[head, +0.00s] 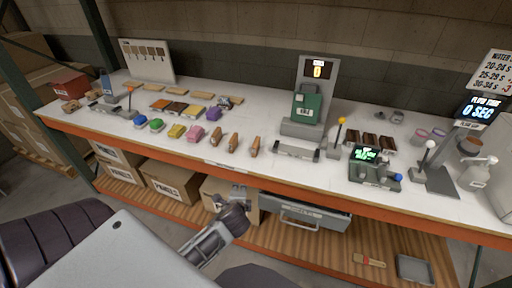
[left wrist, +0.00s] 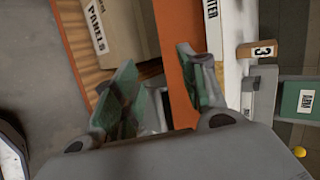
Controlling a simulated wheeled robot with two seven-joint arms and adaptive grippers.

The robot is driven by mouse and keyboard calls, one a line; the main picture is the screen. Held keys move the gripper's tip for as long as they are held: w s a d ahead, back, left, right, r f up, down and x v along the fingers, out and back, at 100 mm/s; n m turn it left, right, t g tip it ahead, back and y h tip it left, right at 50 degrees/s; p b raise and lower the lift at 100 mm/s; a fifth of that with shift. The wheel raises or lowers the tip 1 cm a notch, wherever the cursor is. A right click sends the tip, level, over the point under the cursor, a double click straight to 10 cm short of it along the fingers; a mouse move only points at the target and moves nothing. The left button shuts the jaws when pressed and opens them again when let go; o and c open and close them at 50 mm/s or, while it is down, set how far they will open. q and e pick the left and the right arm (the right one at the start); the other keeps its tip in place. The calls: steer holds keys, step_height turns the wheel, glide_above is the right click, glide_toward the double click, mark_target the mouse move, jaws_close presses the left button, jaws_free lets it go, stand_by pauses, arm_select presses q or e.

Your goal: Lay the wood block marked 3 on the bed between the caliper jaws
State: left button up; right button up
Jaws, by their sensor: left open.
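The wood block marked 3 (left wrist: 258,51) shows its label in the left wrist view. In the head view it appears to be the rightmost of three small upright brown blocks (head: 255,146), near the bench's front edge. Just right of it is a low grey bed with raised ends (head: 297,151), which looks like the caliper. Part of that bed also shows in the left wrist view (left wrist: 262,84), with nothing seen on it. My left gripper (head: 236,194) is open and empty, in front of the bench and below its top. My right gripper is not in view.
A green machine (head: 305,106) with a display stands behind the bed. A yellow-knobbed lever (head: 339,134) and a green-screen device (head: 374,168) stand to its right. The orange bench edge (head: 190,151) and an open drawer (head: 306,214) lie near my gripper.

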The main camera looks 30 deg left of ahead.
arm_select(q)
steer(key=w+a+r+m+t+y, duration=0.1)
steer(key=w+a+r+m+t, duration=0.3)
steer(key=m, duration=0.3)
steer(key=m+t+h, duration=0.2)
steer(key=m+t, duration=0.2)
steer(key=m, duration=0.9)
glide_toward(254, 148)
steer(key=shift+x, duration=0.85)
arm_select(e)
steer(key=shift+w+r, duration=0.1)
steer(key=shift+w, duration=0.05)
arm_select(q)
steer(key=shift+w+f, duration=0.15)
steer(key=shift+p+x, duration=0.35)
steer(key=shift+x, duration=3.1)
steer(key=shift+w+a, duration=0.2)
steer(key=shift+w, duration=0.5)
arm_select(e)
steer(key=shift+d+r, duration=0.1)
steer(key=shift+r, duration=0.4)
arm_select(q)
steer(key=shift+w+a, duration=0.1)
